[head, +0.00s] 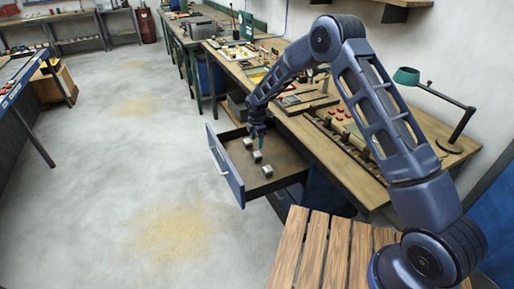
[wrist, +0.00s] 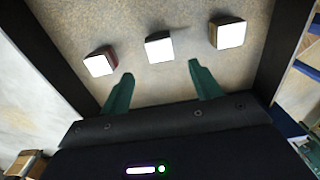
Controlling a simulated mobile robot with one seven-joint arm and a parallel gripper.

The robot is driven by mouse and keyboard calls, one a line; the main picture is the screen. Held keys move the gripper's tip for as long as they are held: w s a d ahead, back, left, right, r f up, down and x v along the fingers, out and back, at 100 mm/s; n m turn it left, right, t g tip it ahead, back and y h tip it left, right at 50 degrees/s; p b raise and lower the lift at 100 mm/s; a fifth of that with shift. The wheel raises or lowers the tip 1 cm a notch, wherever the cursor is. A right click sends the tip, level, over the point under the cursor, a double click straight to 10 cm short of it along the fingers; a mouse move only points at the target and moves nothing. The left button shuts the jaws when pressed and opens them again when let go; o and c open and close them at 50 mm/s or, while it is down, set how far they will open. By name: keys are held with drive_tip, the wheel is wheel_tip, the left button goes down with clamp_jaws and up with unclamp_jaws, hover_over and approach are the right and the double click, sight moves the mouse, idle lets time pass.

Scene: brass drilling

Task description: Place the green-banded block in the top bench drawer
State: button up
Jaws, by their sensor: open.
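The bench drawer (head: 224,168) is pulled out, with several small metal blocks inside. In the head view they form a row: a far block (head: 248,143), a middle block (head: 257,156) and a near block (head: 267,171). My gripper (head: 258,143) hangs low over the drawer. In the wrist view my gripper (wrist: 161,69) is open and empty. The middle block (wrist: 158,47) lies just beyond the gap between its green fingertips. The left block (wrist: 99,62) shows a reddish side, the right block (wrist: 228,33) a brownish one. No green band can be made out.
The workbench (head: 310,135) carries tools and small parts behind the drawer. A green lamp (head: 407,77) stands at its right end. A slatted wooden surface (head: 322,250) is in the foreground. The floor (head: 110,190) left of the drawer is clear apart from sawdust patches.

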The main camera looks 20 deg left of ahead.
drive_tip(key=shift+r, duration=0.8)
drive_tip(key=w+d+r+m+t, duration=0.1)
drive_tip(key=w+d+r+m, duration=0.15)
drive_tip(key=d+r, duration=0.65)
drive_tip(key=w+d+r+m, duration=0.2)
drive_tip(key=d+r+m, duration=0.2)
drive_tip(key=d+r, duration=0.45)
drive_tip(key=s+d+r+m+t, duration=0.1)
drive_tip(key=s+d+r+m, duration=0.15)
drive_tip(key=d+r, duration=0.55)
drive_tip(key=s+d+r+m, duration=0.1)
drive_tip(key=d+r+m, duration=0.2)
drive_tip(key=d+r, duration=0.5)
drive_tip(key=s+d+r+m, duration=0.2)
drive_tip(key=s+d+r, duration=0.1)
drive_tip(key=d, duration=0.2)
drive_tip(key=s+d+r+m, duration=0.2)
drive_tip(key=s+d, duration=0.1)
drive_tip(key=d, duration=0.2)
drive_tip(key=s+d+r+m+t, duration=0.1)
drive_tip(key=s+d+m, duration=0.4)
drive_tip(key=s+d, duration=0.3)
drive_tip(key=s+d+m+t, duration=0.1)
drive_tip(key=s+d+m, duration=0.5)
drive_tip(key=s, duration=0.9)
drive_tip(key=d, duration=0.3)
drive_tip(key=shift+d+r+t, duration=0.25)
drive_tip(key=shift+r+t, duration=0.05)
drive_tip(key=shift+r, duration=0.05)
